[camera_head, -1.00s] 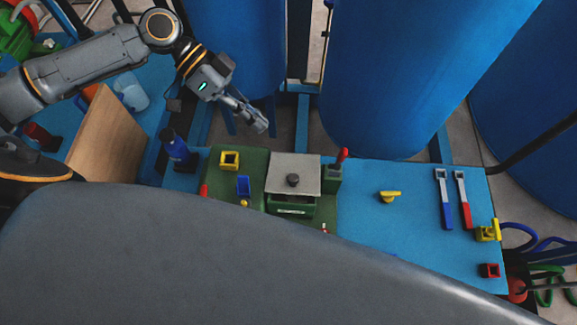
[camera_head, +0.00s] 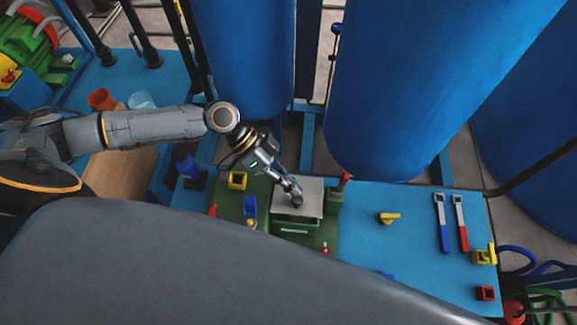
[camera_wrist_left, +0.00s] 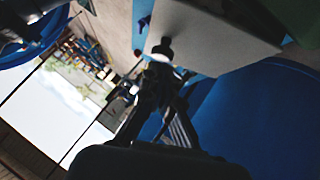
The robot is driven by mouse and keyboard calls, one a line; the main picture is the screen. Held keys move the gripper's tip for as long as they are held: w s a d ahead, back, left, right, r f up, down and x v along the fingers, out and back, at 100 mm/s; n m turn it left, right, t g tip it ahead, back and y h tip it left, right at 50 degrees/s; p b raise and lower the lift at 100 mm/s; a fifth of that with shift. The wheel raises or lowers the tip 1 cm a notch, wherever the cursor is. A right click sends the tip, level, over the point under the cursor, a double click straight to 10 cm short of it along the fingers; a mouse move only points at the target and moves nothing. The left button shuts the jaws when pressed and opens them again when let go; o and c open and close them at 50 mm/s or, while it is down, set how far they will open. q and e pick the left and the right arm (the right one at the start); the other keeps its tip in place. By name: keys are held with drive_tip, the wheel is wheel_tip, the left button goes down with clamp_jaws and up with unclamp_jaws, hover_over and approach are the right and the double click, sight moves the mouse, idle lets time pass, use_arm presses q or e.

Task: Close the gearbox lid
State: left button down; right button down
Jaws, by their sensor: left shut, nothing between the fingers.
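The gearbox is a green box (camera_head: 296,228) on the blue table, with a grey plate lid (camera_head: 312,190) above and behind its front part. The lid looks tilted up, with part of the green box showing below its front edge; its exact angle is hard to tell. My left gripper (camera_head: 297,201) is at the lid's knob and hides it in the head view. In the left wrist view the dark knob (camera_wrist_left: 163,47) sticks out from the lid (camera_wrist_left: 205,30), right at the tips of my left gripper (camera_wrist_left: 158,62). The fingers are shut with nothing between them. My right gripper is not in view.
A red-handled lever (camera_head: 344,181) stands beside the lid's right edge. Large blue tanks (camera_head: 415,90) stand behind.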

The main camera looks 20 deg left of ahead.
sight(291, 209)
use_arm(q)
drive_tip(key=shift+s+d+f, duration=0.1)
drive_tip(key=shift+f, duration=0.1)
drive_tip(key=shift+s+d+f+t, duration=0.1)
drive_tip(key=shift+s+f+t, duration=0.4)
drive_tip(key=shift+f+t, duration=0.1)
drive_tip(key=f, duration=0.1)
drive_tip(key=s+f+b, duration=0.1)
drive_tip(key=s+f+m, duration=0.1)
drive_tip(key=shift+s+d+t+y+b, duration=0.1)
drive_tip(key=shift+d+t+y+b, duration=0.2)
drive_tip(key=shift+d+t+b, duration=0.1)
drive_tip(key=shift+a, duration=0.15)
drive_tip(key=shift+r, duration=0.1)
